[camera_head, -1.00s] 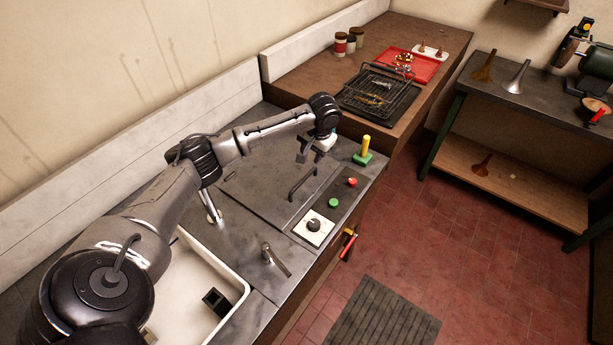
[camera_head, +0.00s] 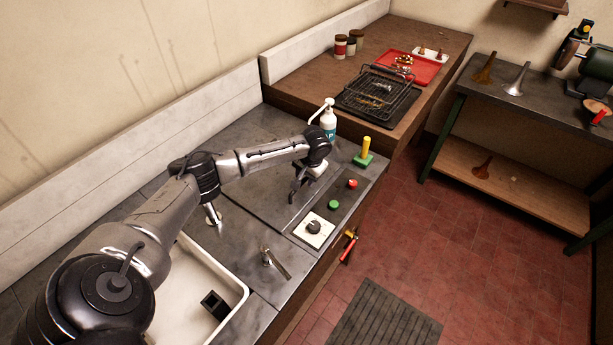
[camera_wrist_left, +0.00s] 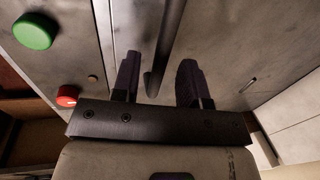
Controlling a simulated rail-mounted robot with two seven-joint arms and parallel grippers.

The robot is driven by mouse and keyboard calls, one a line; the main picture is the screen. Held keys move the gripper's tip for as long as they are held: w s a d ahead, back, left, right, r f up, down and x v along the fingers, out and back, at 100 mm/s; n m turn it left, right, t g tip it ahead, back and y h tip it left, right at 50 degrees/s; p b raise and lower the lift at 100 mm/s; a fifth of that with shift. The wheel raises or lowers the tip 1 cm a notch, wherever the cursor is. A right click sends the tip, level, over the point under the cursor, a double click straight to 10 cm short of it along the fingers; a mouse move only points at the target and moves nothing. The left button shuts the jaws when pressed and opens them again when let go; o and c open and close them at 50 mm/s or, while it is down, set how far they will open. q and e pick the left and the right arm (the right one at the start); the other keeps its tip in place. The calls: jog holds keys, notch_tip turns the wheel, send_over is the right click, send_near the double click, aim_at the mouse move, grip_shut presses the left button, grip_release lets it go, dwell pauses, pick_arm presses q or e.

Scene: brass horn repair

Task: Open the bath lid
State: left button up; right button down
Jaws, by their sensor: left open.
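The bath lid (camera_head: 255,197) is a flat grey metal panel set in the counter, and it lies closed. My left gripper (camera_head: 296,194) is low over the lid's handle, fingers pointing down and open. In the head view the gripper mostly hides the handle. In the left wrist view the dark bar handle (camera_wrist_left: 168,42) runs between the two spread fingers (camera_wrist_left: 160,66), and no finger is clearly closed on it. The lid's surface (camera_wrist_left: 235,40) fills the right of that view. My right gripper is in neither view.
A control strip beside the lid has a green button (camera_head: 334,204), a red button (camera_head: 352,184) and a dial (camera_head: 314,227). A white pump bottle (camera_head: 328,122) and a yellow-handled green block (camera_head: 364,153) stand behind.

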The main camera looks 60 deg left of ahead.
pick_arm(q)
grip_shut()
dwell(0.3)
jog(key=shift+r, duration=0.1)
